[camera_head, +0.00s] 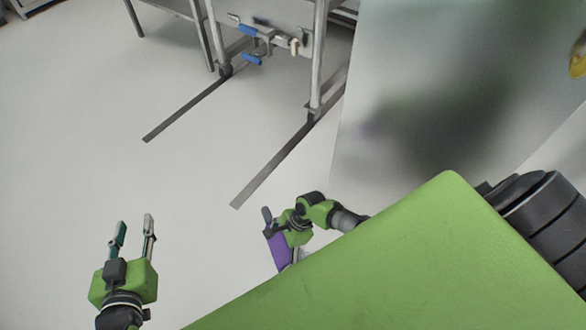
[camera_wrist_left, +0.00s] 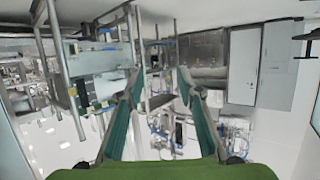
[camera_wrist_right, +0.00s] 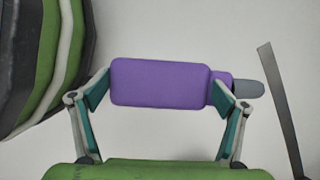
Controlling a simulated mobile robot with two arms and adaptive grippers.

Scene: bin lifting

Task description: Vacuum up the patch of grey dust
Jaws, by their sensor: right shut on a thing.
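A purple handheld tool (camera_head: 279,252) with a grey tip shows low in the middle of the head view, and I take it for the vacuum. It also shows in the right wrist view (camera_wrist_right: 160,83), lying across between the fingers with its grey tip to the right. My right gripper (camera_head: 287,238) is shut on it and holds it over the pale floor. My left gripper (camera_head: 133,229) is open and empty at the lower left; its spread fingers also show in the left wrist view (camera_wrist_left: 158,80). I cannot make out the grey dust patch in any view.
A metal-framed stand (camera_head: 313,65) with blue-handled valves is at the top, with two dark strips (camera_head: 270,175) on the floor before it. A shiny panel (camera_head: 440,90) stands at the right. The floor (camera_head: 110,170) at left is clear.

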